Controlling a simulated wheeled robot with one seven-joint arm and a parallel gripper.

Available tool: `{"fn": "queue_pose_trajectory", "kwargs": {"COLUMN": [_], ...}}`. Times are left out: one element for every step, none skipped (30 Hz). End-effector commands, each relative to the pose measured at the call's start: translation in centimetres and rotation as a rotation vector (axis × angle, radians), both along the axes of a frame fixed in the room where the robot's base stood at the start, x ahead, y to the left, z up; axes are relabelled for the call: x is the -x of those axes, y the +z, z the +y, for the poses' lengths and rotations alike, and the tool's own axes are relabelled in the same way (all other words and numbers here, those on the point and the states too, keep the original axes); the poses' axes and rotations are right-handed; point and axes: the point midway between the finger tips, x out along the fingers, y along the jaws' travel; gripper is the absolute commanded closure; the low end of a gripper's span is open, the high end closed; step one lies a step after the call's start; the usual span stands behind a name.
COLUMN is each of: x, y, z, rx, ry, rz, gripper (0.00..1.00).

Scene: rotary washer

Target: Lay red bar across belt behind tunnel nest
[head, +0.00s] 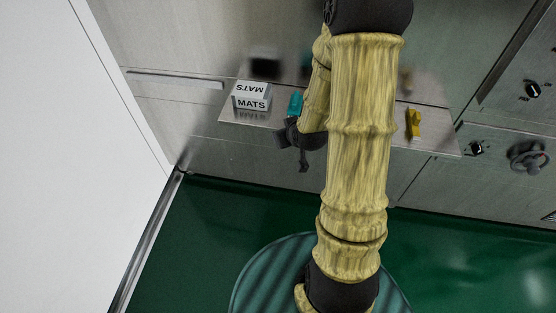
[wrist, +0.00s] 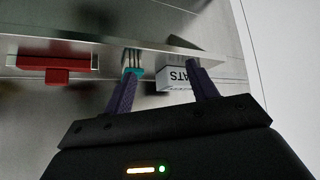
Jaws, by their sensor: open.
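The red bar (wrist: 58,67) shows at the left of the wrist view, lying along a metal shelf with a short red block projecting from its middle. It does not show in the head view, where my arm covers part of the shelf. My gripper (wrist: 164,76) is open, its two dark fingers spread and apart from the bar, to its right in the wrist view. In the head view my gripper (head: 293,152) hangs at the shelf's front edge, below a teal object. I cannot make out a belt or a tunnel nest in either view.
Knobs (head: 532,90) are on the panel at right. A white wall (head: 70,170) bounds the left.

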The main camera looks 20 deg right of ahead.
Motion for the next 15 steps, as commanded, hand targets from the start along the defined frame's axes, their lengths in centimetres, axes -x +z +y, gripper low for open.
{"fn": "queue_pose_trajectory", "kwargs": {"x": [0.7, 1.2, 2.0, 2.7, 3.3, 4.3, 5.1, 5.9, 7.0, 7.9, 8.7, 9.9, 10.7, 11.4, 12.3], "y": [1.1, 1.5, 2.1, 2.6, 3.0, 3.7, 4.2, 4.6, 5.3, 5.8, 6.3, 6.9, 7.3, 7.7, 8.1], "z": [1.0, 1.5, 2.2, 2.6, 3.1, 3.8, 4.2, 4.7, 5.3, 5.8, 6.3, 6.8, 7.2, 7.5, 7.8], "rx": [0.003, 0.001, -0.001, -0.003, -0.006, -0.009, -0.013, -0.017, -0.022, -0.027, -0.032, -0.039, -0.044, -0.049, -0.056], "ry": [0.009, 0.01, 0.009, 0.008, 0.005, 0.002, -0.002, -0.005, -0.01, -0.014, -0.018, -0.025, -0.028, -0.032, -0.038], "rz": [0.039, 0.068, 0.107, 0.135, 0.164, 0.201, 0.23, 0.258, 0.294, 0.322, 0.348, 0.382, 0.405, 0.426, 0.452], "gripper": [0.42, 0.42, 0.42, 0.42, 0.42, 0.42, 0.42, 0.42, 0.42, 0.42, 0.42, 0.42, 0.42, 0.42, 0.42]}}
